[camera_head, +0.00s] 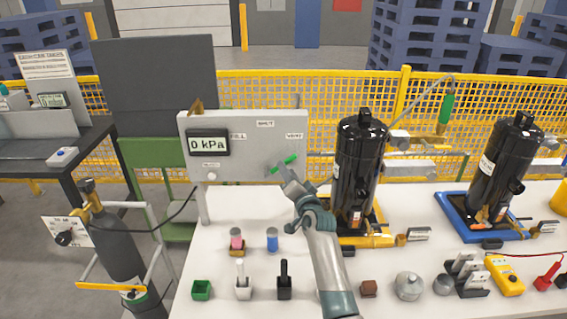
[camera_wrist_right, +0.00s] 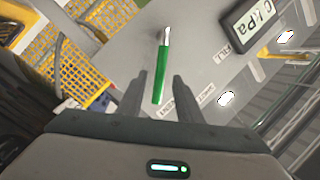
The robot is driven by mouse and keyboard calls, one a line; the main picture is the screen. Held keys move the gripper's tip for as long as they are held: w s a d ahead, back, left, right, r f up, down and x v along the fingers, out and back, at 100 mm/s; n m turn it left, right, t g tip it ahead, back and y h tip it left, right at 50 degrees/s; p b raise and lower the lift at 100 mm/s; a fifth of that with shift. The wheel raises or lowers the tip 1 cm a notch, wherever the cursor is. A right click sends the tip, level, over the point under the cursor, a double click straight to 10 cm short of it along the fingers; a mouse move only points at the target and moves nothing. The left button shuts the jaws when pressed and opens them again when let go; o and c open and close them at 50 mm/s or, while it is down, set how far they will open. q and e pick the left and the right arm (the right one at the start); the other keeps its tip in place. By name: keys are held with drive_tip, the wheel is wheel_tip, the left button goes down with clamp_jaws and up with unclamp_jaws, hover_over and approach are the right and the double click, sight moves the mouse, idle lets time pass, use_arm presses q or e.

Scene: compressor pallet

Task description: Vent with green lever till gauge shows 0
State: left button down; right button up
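The gauge (camera_head: 208,143) on the grey panel (camera_head: 250,170) reads 0 kPa. The green lever (camera_head: 291,160) on the panel slants up and right, its free end towards the VENT label (camera_head: 294,136). In the right wrist view the lever (camera_wrist_right: 161,75) shows whole, its green end by the VENT label. My right gripper (camera_head: 284,178) is in front of the panel, just below the lever. In the wrist view its two fingers (camera_wrist_right: 159,85) are apart, with the lever seen between them and gaps on both sides. My left gripper is not in view.
A black compressor (camera_head: 362,170) stands close right of my right arm, another (camera_head: 500,170) further right. Small parts, including a green box (camera_head: 201,290) and a yellow meter (camera_head: 504,276), line the white table's front. A gas cylinder (camera_head: 115,245) stands left. Yellow fencing (camera_head: 270,88) is behind.

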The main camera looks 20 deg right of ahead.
drive_tip(key=shift+w+p, duration=0.3)
drive_tip(key=shift+w, duration=2.1)
clamp_jaws()
